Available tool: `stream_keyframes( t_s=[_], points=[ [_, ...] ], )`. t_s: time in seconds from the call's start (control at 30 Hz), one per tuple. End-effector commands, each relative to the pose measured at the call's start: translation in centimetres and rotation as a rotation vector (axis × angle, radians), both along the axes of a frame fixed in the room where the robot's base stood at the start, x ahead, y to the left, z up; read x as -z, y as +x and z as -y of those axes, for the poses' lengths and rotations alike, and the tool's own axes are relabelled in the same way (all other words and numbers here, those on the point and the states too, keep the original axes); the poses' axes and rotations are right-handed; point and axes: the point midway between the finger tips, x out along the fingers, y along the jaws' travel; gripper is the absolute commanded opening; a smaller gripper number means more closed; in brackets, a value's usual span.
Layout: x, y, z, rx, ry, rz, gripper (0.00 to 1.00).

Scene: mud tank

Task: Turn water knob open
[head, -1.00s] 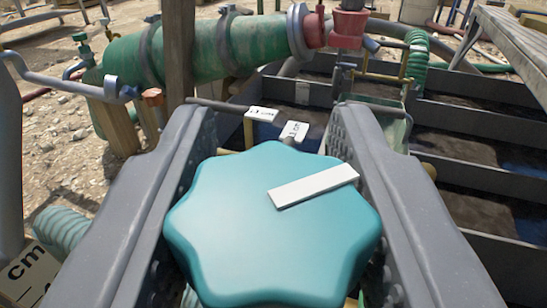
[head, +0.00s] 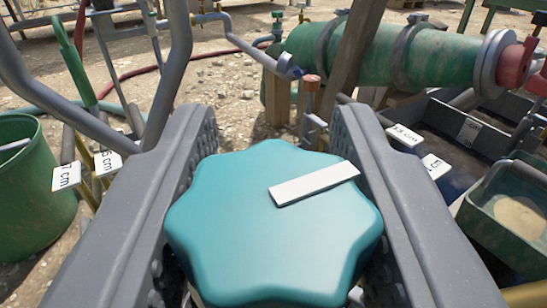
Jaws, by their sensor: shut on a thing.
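The water knob (head: 250,240) is a teal, lobed star-shaped knob at the lower middle of the head view. A white bar mark (head: 314,184) on its top points up and to the right. My gripper (head: 272,135) has one grey ridged finger on each side of the knob and is shut on it. The knob's underside and whatever it is fixed to are hidden.
A green pipe (head: 390,60) with grey clamps lies behind, by a wooden post (head: 350,55). A green bucket (head: 30,200) stands at left, near grey bent pipes. A tray with sand (head: 519,217) and dark troughs lie at right. Gravel ground is behind.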

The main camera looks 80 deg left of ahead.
Motion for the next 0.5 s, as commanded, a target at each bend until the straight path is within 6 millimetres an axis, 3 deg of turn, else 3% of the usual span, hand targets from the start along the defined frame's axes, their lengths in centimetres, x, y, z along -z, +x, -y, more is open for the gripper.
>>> stream_keyframes(
  t_s=[0.5],
  points=[
    [-0.08,-0.03,0.0,-0.12,0.0,0.003,0.11]
  ],
)
